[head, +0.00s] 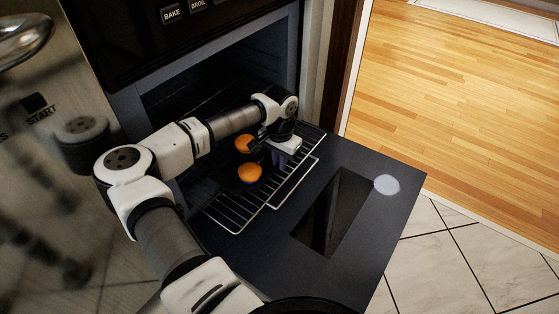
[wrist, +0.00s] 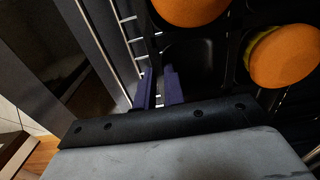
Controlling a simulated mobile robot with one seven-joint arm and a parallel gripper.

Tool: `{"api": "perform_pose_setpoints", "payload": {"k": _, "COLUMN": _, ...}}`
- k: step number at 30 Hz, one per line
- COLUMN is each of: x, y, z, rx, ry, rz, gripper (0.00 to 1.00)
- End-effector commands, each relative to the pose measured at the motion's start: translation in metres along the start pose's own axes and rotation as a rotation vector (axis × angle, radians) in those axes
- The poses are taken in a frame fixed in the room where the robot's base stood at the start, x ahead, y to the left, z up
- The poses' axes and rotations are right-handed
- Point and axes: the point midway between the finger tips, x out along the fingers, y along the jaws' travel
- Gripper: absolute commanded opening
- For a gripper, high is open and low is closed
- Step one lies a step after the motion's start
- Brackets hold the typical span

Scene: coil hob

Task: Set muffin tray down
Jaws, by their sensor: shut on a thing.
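The dark muffin tray (wrist: 192,62) shows clearly in the wrist view, with one empty cup beside my fingers. It holds two orange-topped muffins, one (head: 250,174) nearer and one (head: 244,144) farther in the head view. My gripper (wrist: 158,88) has its purple fingers shut on the tray's edge, one on each side of it. In the head view, my gripper (head: 280,157) is at the tray's right side, above the pulled-out wire rack (head: 243,214). The tray's outline is dark and partly hidden by my arm there. I cannot tell whether the tray touches the rack.
The oven door (head: 375,220) hangs open below the rack, with a dark window in it. The oven cavity (head: 205,90) is open behind. The oven's side walls stand close to my arm. Open floor (head: 455,100) lies to the right.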

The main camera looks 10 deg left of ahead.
Motion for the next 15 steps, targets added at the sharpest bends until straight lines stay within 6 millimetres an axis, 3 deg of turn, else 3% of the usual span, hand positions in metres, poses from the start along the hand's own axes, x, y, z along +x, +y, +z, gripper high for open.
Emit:
{"api": "perform_pose_setpoints", "payload": {"k": 1, "x": 0.0018, "y": 0.0000, "z": 0.0000, "rx": 0.000, "ry": 0.000, "rz": 0.000, "gripper": 0.12}}
{"api": "perform_pose_setpoints", "payload": {"k": 6, "x": 0.0011, "y": 0.0001, "z": 0.0000, "rx": 0.000, "ry": 0.000, "rz": 0.000, "gripper": 0.32}}
{"api": "perform_pose_setpoints", "payload": {"k": 15, "x": -0.0016, "y": 0.0000, "z": -0.0001, "rx": 0.000, "ry": 0.000, "rz": 0.000, "gripper": 0.32}}
